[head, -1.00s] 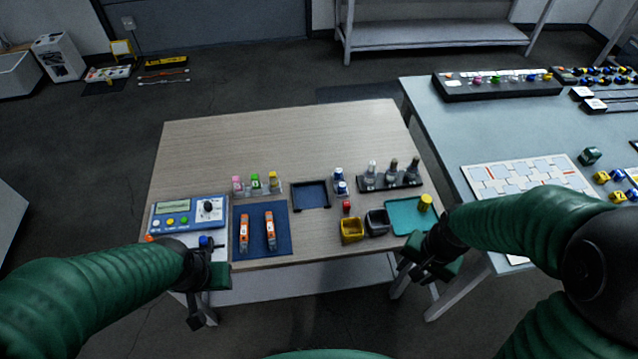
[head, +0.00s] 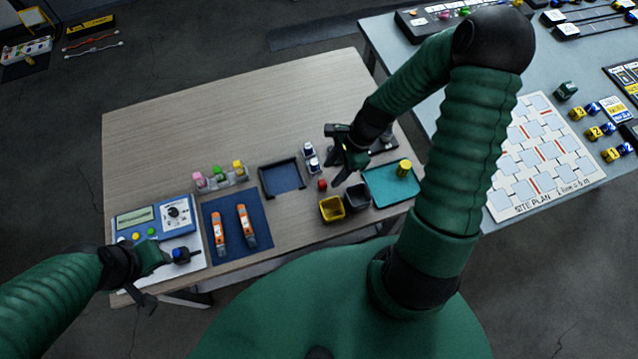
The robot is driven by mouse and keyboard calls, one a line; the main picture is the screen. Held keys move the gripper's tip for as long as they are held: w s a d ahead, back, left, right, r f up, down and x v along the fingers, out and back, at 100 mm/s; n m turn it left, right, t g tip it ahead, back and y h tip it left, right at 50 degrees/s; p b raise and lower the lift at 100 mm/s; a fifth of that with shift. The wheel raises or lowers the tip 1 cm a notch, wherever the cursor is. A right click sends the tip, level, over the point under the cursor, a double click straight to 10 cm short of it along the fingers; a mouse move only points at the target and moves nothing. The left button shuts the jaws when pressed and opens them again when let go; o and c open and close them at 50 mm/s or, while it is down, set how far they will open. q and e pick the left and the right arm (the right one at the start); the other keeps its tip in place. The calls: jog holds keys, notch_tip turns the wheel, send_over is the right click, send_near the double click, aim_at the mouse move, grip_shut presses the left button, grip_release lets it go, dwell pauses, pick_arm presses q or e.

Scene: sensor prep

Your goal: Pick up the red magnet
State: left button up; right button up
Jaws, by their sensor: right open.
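The red magnet (head: 322,185) is a small red block on the wooden table, just behind the yellow bin. My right gripper (head: 336,158) is open above the table, close to the magnet and a little behind and right of it in the picture. It appears apart from the magnet and holds nothing that I can see. My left gripper (head: 150,275) is at the table's front left corner, by the blue-and-white meter, far from the magnet. Its jaw gap is not clear.
A yellow bin (head: 332,209) and a dark bin (head: 357,197) stand in front of the magnet. Blue-and-white bottles (head: 311,157) stand behind it. A teal tray (head: 381,189) is to the right, a dark square tray (head: 268,184) to the left. The table's back is clear.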

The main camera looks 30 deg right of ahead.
aim_at(324, 182)
jog(key=f, duration=0.1)
jog(key=w+f, duration=0.1)
jog(key=f, duration=0.3)
jog(key=shift+w+a, duration=0.3)
jog(key=shift+a, duration=0.1)
jog(key=x, duration=0.4)
jog(key=shift+d+f, duration=0.15)
jog(key=shift+f, duration=0.15)
jog(key=shift+w+a+f, duration=0.1)
jog(key=shift+w+a, duration=0.05)
jog(key=shift+a, duration=0.25)
jog(key=shift+c, duration=0.4)
jog(key=shift+a, duration=0.1)
jog(key=shift+c, duration=1.2)
pick_arm(q)
jog(key=shift+w+d+f, duration=0.3)
jog(key=shift+w+d, duration=0.1)
jog(key=shift+d, duration=0.15)
pick_arm(e)
jog(key=shift+d, duration=0.4)
grip_shut()
